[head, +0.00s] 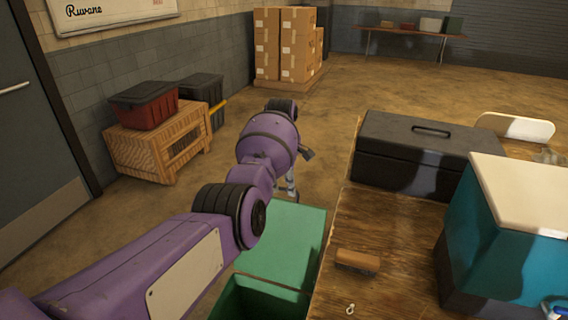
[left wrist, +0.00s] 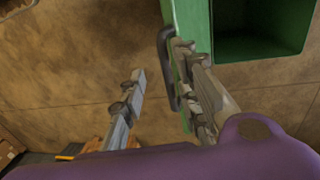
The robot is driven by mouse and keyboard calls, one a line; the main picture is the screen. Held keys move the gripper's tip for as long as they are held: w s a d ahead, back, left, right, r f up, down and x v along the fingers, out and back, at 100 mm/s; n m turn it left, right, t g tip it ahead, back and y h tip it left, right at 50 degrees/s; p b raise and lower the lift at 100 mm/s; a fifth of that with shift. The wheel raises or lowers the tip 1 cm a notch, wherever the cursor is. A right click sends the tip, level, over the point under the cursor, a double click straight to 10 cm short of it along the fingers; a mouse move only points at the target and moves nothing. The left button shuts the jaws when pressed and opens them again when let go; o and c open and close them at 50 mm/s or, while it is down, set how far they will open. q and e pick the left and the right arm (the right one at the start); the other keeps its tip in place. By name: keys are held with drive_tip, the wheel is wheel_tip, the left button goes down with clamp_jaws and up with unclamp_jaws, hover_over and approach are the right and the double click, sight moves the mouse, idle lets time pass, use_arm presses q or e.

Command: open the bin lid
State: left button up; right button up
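The green bin (head: 270,284) stands beside the workbench at the bottom of the head view, its dark inside partly showing. Its green lid (head: 290,240) is raised, standing open on the far side of the opening. In the left wrist view the lid (left wrist: 186,22) shows at a steep angle beside the bin (left wrist: 308,22), with a black handle (left wrist: 168,68) on its outer side. My left gripper (left wrist: 160,62) is open, its fingers spread to either side of the handle. The handle lies close to the right finger; I cannot tell whether they touch. In the head view my arm mostly hides this gripper (head: 291,186).
The wooden workbench (head: 385,235) on the right holds a black toolbox (head: 425,155), a teal cooler (head: 515,235) and a brown block (head: 357,261). A wooden crate (head: 150,150) with a red tub (head: 145,106) stands left. The floor between is clear.

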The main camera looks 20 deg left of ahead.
use_arm(q)
wheel_tip(320, 180, up, 9)
drive_tip(key=s, duration=0.1)
drive_tip(key=shift+f, duration=0.2)
